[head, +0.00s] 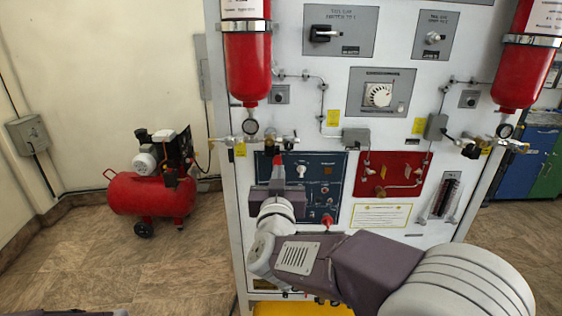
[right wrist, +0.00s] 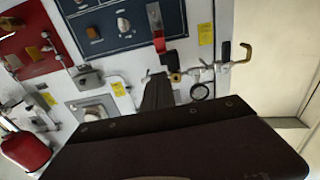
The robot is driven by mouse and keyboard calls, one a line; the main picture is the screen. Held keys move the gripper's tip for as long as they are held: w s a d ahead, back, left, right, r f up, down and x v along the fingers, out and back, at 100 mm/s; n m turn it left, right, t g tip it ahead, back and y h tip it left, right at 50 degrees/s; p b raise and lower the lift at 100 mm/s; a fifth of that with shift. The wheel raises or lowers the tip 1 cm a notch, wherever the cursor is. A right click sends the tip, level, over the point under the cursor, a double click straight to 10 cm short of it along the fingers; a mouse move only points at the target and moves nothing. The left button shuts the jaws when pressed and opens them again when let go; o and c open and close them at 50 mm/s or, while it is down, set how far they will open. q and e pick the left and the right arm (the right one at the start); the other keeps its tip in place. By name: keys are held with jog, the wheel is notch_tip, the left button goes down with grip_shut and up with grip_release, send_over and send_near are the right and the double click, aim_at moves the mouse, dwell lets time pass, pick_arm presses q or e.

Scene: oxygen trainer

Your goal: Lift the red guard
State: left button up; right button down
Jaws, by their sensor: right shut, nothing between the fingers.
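The red guard (right wrist: 159,42) shows in the right wrist view as a narrow red piece on the blue panel (right wrist: 120,18), with a pale grey strip at one end. In the head view only a small red part of the guard (head: 277,159) shows, just above my right gripper (head: 277,178). My right gripper is shut and empty, close in front of the blue panel. Its dark fingers also show in the right wrist view (right wrist: 158,88), their tips near one end of the guard. I cannot tell whether they touch it. My left gripper is out of view.
A red panel (head: 405,160) with valves lies right of the blue panel. Brass fittings with a gauge (head: 250,127) stick out above the gripper, below a red cylinder (head: 247,65). A red compressor (head: 150,190) stands on the floor at left.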

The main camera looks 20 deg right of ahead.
aim_at(280, 155)
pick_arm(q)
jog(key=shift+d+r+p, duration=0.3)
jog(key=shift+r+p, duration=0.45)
pick_arm(e)
jog(key=x, duration=1)
jog(key=shift+w+f, duration=0.15)
jog(key=shift+f, duration=0.05)
jog(key=shift+d, duration=0.15)
